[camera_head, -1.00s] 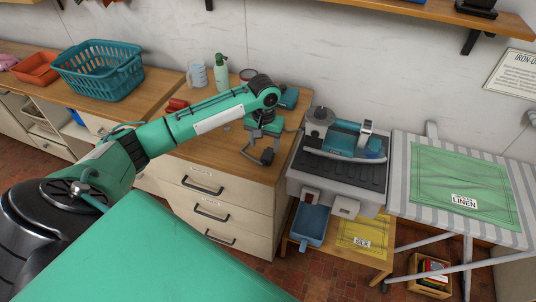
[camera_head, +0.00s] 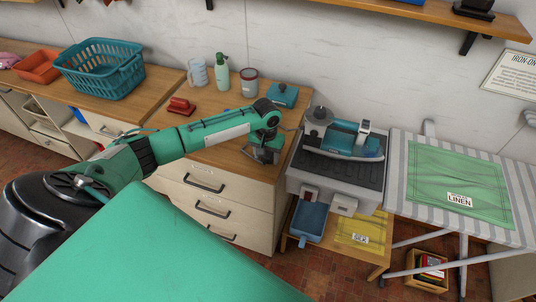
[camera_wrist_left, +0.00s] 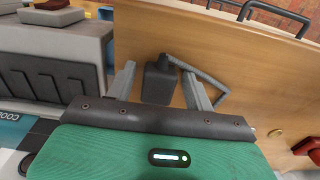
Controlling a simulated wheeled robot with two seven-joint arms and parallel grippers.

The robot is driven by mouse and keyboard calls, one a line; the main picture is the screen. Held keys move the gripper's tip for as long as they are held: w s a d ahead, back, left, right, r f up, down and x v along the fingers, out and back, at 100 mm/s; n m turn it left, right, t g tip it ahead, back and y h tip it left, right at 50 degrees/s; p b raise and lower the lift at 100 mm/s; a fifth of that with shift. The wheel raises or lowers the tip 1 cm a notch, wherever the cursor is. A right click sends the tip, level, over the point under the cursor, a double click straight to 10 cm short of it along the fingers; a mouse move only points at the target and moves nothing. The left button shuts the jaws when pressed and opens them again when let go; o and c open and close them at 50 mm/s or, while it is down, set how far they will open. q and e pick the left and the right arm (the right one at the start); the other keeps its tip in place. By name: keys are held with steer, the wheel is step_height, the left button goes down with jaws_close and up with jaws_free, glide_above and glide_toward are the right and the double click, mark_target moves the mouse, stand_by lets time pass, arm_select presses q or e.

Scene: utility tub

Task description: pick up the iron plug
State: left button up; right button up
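The iron plug (camera_wrist_left: 158,82) is a dark block with a grey cable running off to the right in the left wrist view. It is over the wooden counter near its front edge. My left gripper (camera_wrist_left: 160,86) is open, with one finger on each side of the plug and a visible gap to each. In the head view my left gripper (camera_head: 264,153) is low over the counter's front right corner and hides the plug. The teal iron (camera_head: 345,143) rests on its grey station (camera_head: 340,173) to the right. My right gripper is not in view.
The wooden counter (camera_head: 215,153) holds a red-handled item (camera_head: 181,106), a mug (camera_head: 249,82), a green bottle (camera_head: 221,73) and a teal box (camera_head: 283,95). The grey station stands close on the gripper's right. An ironing board (camera_head: 400,175) is further right.

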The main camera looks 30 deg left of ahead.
arm_select(q)
steer(key=c, duration=0.8)
steer(key=shift+r, duration=0.15)
step_height(320, 180, up, 20)
steer(key=b, duration=0.4)
